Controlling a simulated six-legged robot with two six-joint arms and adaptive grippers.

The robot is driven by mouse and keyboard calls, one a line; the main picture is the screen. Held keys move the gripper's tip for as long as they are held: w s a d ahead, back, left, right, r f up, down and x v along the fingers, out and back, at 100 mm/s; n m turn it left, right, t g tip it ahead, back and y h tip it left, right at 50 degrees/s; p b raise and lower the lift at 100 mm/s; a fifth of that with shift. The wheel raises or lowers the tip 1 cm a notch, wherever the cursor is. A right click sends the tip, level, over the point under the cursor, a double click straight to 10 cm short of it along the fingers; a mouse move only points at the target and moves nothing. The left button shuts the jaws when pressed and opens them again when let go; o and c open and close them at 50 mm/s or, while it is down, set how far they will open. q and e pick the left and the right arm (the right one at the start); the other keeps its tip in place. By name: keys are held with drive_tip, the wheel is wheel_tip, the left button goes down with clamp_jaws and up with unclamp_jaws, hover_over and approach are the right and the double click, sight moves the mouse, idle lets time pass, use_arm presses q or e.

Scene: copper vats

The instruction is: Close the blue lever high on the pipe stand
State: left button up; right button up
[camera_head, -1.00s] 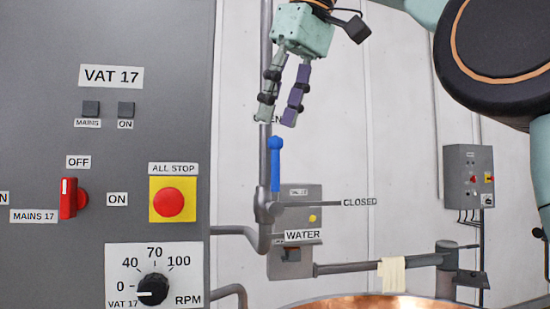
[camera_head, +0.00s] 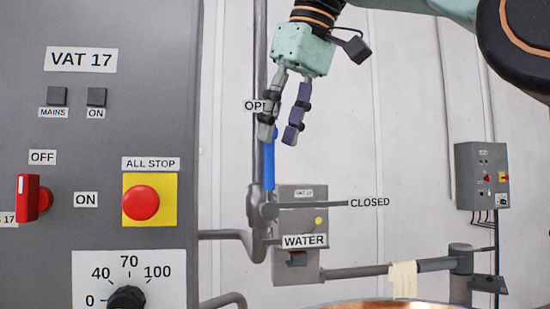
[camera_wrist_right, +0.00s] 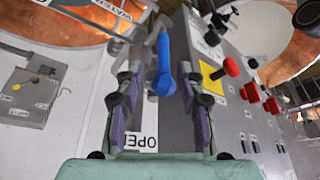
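The blue lever (camera_head: 269,165) stands upright on the pipe stand (camera_head: 262,210), its top near the partly covered OPEN label. The CLOSED label (camera_head: 370,202) is to the right of the pivot. My right gripper (camera_head: 279,136) points down at the lever's top, and its left finger overlaps the top in the picture. In the right wrist view the fingers of my right gripper (camera_wrist_right: 155,85) are spread, with the blue lever (camera_wrist_right: 163,62) showing between them and gaps on both sides. I see no contact. My left gripper is out of view.
The grey VAT 17 panel (camera_head: 120,150) fills the left side, with a red switch (camera_head: 32,198) and an ALL STOP button (camera_head: 141,203). A WATER box (camera_head: 296,262) is beside the stand. A copper vat rim (camera_head: 390,305) is at the bottom. Open space lies right of the lever.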

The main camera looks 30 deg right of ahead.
sight(273, 151)
drive_tip(key=f, duration=0.1)
drive_tip(key=w+a+f, duration=0.1)
drive_tip(key=w+a+f+b, duration=0.1)
drive_tip(key=f, duration=0.1)
drive_tip(key=shift+w, duration=0.1)
drive_tip(key=shift+s+d, duration=0.45)
drive_tip(key=shift+d, duration=0.2)
drive_tip(key=shift+w+a, duration=0.35)
drive_tip(key=shift+w, duration=0.05)
drive_tip(key=c, duration=0.5)
drive_tip(key=shift+s+d, duration=0.1)
drive_tip(key=shift+d, duration=0.05)
clamp_jaws()
